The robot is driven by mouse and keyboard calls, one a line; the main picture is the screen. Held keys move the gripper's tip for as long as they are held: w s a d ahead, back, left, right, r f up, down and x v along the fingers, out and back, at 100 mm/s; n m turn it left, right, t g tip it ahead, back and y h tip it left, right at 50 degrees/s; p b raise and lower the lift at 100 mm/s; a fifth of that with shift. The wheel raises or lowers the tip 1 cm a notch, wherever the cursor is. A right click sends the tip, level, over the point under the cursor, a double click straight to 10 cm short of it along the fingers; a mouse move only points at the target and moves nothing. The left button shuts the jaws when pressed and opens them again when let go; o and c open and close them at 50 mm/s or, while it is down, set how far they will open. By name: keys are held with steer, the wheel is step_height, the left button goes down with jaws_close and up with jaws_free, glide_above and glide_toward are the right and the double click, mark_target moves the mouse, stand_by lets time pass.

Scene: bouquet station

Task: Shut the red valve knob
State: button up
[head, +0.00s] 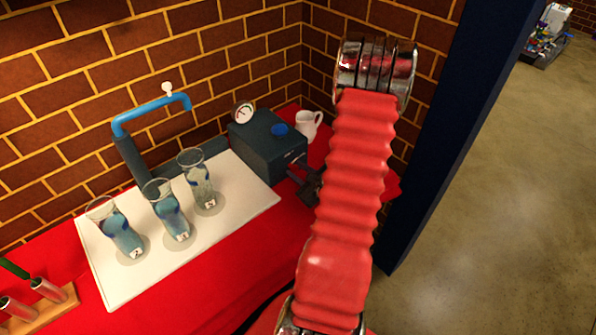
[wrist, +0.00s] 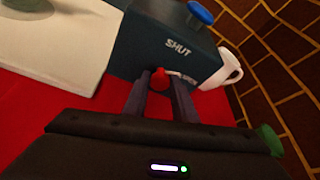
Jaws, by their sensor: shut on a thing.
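The red valve knob (wrist: 160,79) sits on the front face of a dark blue-grey box, between the labels "SHUT" and one partly hidden that seems to read "OPEN". My gripper (wrist: 162,82) is shut on the knob in the wrist view, one finger on each side of it. In the head view the box (head: 266,148) stands at the back of the red table, with a blue cap on top and a round gauge. My gripper (head: 310,188) is at its front right there. The knob is hidden in the head view.
A white board (head: 150,262) left of the box holds three glasses with bluish contents. A blue pipe (head: 150,108) arches behind them. A white mug (head: 308,125) stands right of the box. A wooden rack (head: 42,310) with tubes is at the lower left. Brick walls close the back.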

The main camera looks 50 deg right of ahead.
steer(key=n, duration=0.1)
steer(key=n+h, duration=0.2)
steer(key=n, duration=0.1)
steer(key=shift+w+a+f, duration=0.15)
steer(key=shift+a+f, duration=0.1)
steer(key=shift+a, duration=0.15)
steer(key=n+h, duration=0.1)
steer(key=n, duration=0.1)
steer(key=n+t+h, duration=0.1)
steer(key=n, duration=0.1)
steer(key=shift+a+f, duration=0.1)
steer(key=shift+f, duration=0.1)
steer(key=o, duration=1)
